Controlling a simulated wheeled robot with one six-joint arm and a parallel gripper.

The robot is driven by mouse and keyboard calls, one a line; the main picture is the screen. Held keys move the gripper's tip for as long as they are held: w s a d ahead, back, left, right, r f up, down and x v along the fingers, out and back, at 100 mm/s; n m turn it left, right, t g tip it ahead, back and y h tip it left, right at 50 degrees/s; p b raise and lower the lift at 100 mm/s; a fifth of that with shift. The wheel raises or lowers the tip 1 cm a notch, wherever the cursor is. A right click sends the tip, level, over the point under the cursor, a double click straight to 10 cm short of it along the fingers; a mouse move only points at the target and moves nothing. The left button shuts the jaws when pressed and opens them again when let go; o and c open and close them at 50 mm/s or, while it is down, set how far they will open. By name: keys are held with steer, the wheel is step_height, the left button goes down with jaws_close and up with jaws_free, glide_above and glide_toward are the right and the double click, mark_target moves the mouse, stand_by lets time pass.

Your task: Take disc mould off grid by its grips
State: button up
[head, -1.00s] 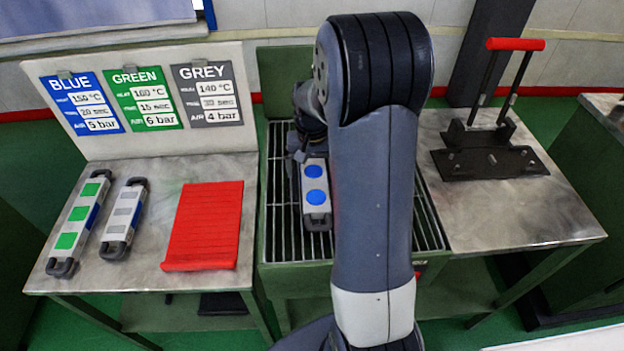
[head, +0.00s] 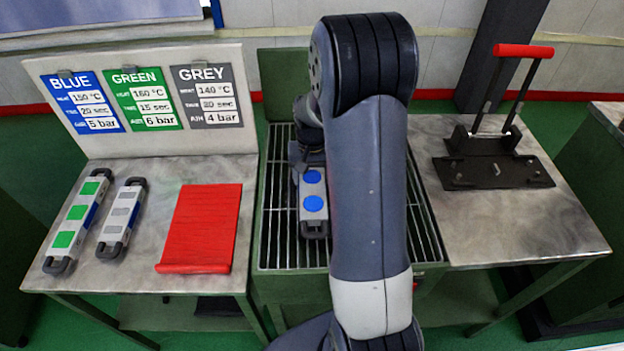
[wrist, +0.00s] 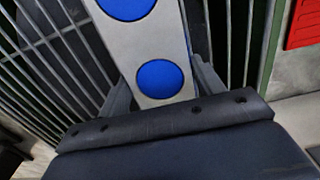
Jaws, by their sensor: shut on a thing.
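The disc mould (head: 313,190) is a grey bar with round blue discs and a dark grip at its near end. It is at the metal grid (head: 279,228) in the middle; I cannot tell whether it touches the bars. My gripper (head: 308,160) is at the mould's far end, mostly hidden behind my arm in the head view. In the wrist view the mould (wrist: 172,40) extends out between my gripper's fingers (wrist: 160,95), which are shut on it. The far grip is hidden.
A green-square mould (head: 76,222), a grey-square mould (head: 122,218) and a red mat (head: 203,225) lie on the left table. Blue, green and grey setting cards (head: 145,98) stand behind them. A black press with a red handle (head: 523,51) stands on the right table.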

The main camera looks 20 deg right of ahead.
steer(key=c, duration=0.7)
steer(key=shift+c, duration=0.4)
steer(key=shift+r, duration=0.1)
